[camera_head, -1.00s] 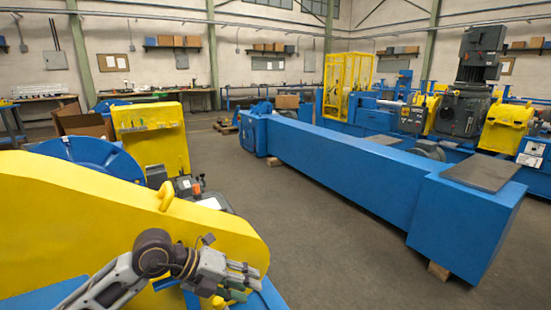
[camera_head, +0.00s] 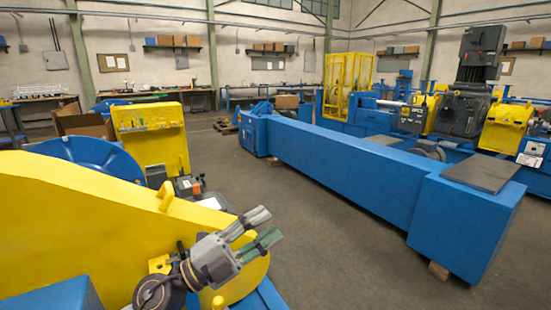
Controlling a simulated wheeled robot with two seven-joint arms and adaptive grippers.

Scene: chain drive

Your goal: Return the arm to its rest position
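My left gripper (camera_head: 259,228) shows at the bottom centre-left of the head view, in front of the yellow chain drive guard (camera_head: 80,225). Its fingers point up and to the right, with a narrow gap between them. Nothing shows between the fingers. The fingertips are near the guard's rounded right end; I cannot tell whether they touch it. My arm's dark wrist joint shows at the bottom edge. My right gripper is not in the picture.
A large blue wheel (camera_head: 85,157) stands behind the guard, beside a yellow panel (camera_head: 165,140). A long blue beam housing (camera_head: 345,160) runs across the right half. The grey floor (camera_head: 310,245) between them is clear.

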